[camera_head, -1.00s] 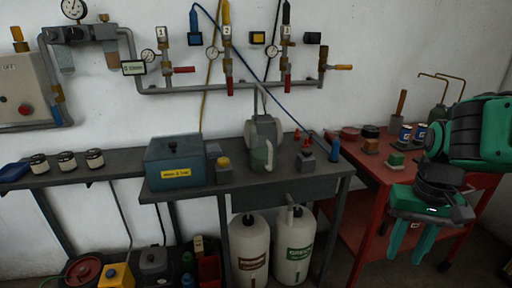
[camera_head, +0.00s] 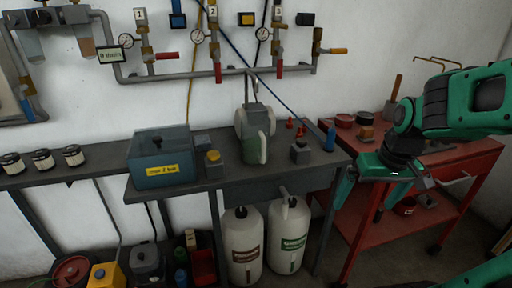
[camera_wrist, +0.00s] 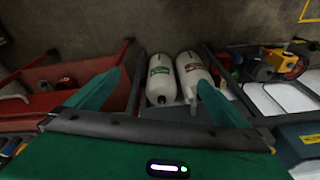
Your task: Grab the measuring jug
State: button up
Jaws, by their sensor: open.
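I cannot make out the jug in the wrist view.
A teal box (camera_head: 160,165) and a yellow-topped item (camera_head: 213,157) stand left of the jug. A small grey block with a red top (camera_head: 300,150) and a blue bottle (camera_head: 330,140) stand to its right. A red cart (camera_head: 450,170) is at right. White canisters (camera_head: 243,240) stand below the bench.

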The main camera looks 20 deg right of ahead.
jog(key=w+a+n+t+y, duration=0.1)
jog(key=w+a+n+t, duration=0.2)
jog(key=w, duration=0.6)
jog(key=w+a+n+t+y, duration=0.1)
jog(key=w+a+n+t, duration=0.15)
jog(key=w, duration=0.55)
jog(key=n+t+y, duration=0.2)
jog(key=t+y, duration=0.1)
jog(key=t, duration=0.2)
send_near(264, 131)
jog(key=w+f, duration=0.1)
jog(key=w, duration=0.3)
jog(key=shift+g, duration=0.25)
jog(key=w+a, duration=0.1)
jog(key=w+f, duration=0.1)
jog(key=w+a, duration=0.1)
jog(key=shift+w+a+f, duration=0.15)
jog(key=shift+a+f, duration=0.15)
jog(key=shift+f, duration=0.1)
jog(key=shift+x, duration=2.95)
jog(key=shift+d, duration=0.1)
jog(key=c, duration=2.1)
jog(key=shift+r, duration=0.15)
